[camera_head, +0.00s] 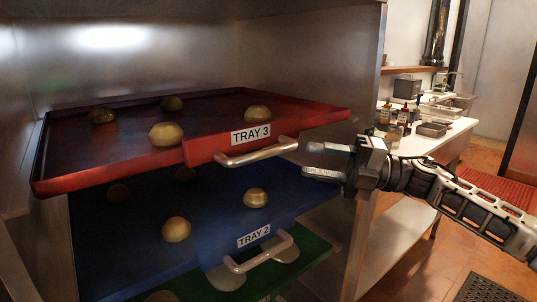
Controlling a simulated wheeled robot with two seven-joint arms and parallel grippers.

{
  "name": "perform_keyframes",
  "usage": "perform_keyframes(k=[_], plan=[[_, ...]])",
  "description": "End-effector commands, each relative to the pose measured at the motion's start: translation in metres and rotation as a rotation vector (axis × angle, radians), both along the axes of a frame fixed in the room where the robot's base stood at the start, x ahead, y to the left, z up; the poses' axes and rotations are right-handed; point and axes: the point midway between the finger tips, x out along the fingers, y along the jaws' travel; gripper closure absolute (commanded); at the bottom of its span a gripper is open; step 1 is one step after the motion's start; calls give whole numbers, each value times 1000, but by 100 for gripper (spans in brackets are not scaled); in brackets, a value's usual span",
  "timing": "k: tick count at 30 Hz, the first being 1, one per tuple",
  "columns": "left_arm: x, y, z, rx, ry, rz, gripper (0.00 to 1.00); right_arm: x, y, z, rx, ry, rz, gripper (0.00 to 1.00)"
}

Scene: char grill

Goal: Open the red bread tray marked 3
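The red bread tray (322,113) carries a white "TRAY 3" label and has several buns on it. It juts out of the metal rack above the blue tray. Its silver bar handle (257,153) is on the front edge. My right gripper (312,159) comes in from the right, just right of the handle's right end. Its two fingers are apart with a gap between them, and nothing shows in the gap. My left gripper is not in view.
A blue tray (290,202) marked "TRAY 2" with buns and a silver handle lies below. A green tray (312,255) is under that. The metal rack wall (300,50) stands behind. A counter (425,140) with bottles is at right.

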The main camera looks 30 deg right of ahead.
Motion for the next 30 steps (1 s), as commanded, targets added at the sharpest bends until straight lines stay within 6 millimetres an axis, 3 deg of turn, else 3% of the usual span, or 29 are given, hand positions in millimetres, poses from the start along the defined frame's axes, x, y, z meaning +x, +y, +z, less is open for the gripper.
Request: perform_keyframes(k=[7,18,30], plan=[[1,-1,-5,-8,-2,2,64,29,35,7,-3,-3,-1,62],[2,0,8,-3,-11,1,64,51,59,14,5,-3,-5,62],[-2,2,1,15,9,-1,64,61,72,13,1,1,-3,62]])
